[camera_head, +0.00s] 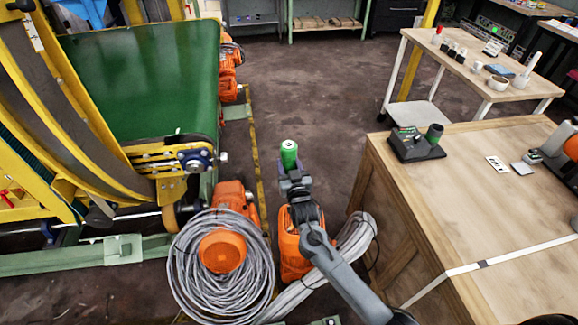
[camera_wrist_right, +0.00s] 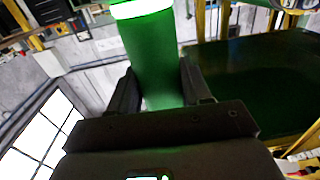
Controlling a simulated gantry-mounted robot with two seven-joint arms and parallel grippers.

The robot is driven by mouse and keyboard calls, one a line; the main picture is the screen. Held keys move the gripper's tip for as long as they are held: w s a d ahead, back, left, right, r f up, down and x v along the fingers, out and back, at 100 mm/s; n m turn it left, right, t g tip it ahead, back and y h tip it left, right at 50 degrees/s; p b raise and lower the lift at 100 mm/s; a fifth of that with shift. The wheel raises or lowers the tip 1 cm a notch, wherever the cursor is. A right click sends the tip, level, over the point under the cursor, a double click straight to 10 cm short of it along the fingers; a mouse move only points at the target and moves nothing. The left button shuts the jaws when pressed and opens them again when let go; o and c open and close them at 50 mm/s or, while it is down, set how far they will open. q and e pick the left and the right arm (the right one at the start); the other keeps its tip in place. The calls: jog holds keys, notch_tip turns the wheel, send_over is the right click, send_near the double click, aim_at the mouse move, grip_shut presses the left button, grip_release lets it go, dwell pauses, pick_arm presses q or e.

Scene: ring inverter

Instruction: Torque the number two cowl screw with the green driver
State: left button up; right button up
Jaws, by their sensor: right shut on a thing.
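The green driver (camera_head: 289,150) stands upright in my right gripper (camera_head: 290,168), its round top facing the head camera. My right gripper is shut on it, in the air beside the yellow ring machine. In the right wrist view the green driver body (camera_wrist_right: 155,55) rises between the two dark fingers (camera_wrist_right: 157,90), with a bright green-white band near its top. The number two cowl screw cannot be made out in either view. My left gripper is in neither view.
The ring machine's yellow frame (camera_head: 150,190) and green belt panel (camera_head: 145,85) fill the left. Coiled grey cable (camera_head: 185,275) and orange motors (camera_head: 222,250) lie below. A wooden bench (camera_head: 470,190) at right carries a black holder (camera_head: 415,147). Open floor (camera_head: 320,100) lies beyond my gripper.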

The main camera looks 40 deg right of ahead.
jog(key=shift+r, duration=0.2)
jog(key=shift+r+p, duration=0.1)
jog(key=shift+p, duration=0.3)
jog(key=shift+f+b, duration=1.8)
jog(key=shift+f, duration=1.55)
jog(key=shift+r, duration=0.1)
jog(key=shift+p, duration=0.3)
jog(key=shift+f+b, duration=0.6)
jog(key=shift+f, duration=0.65)
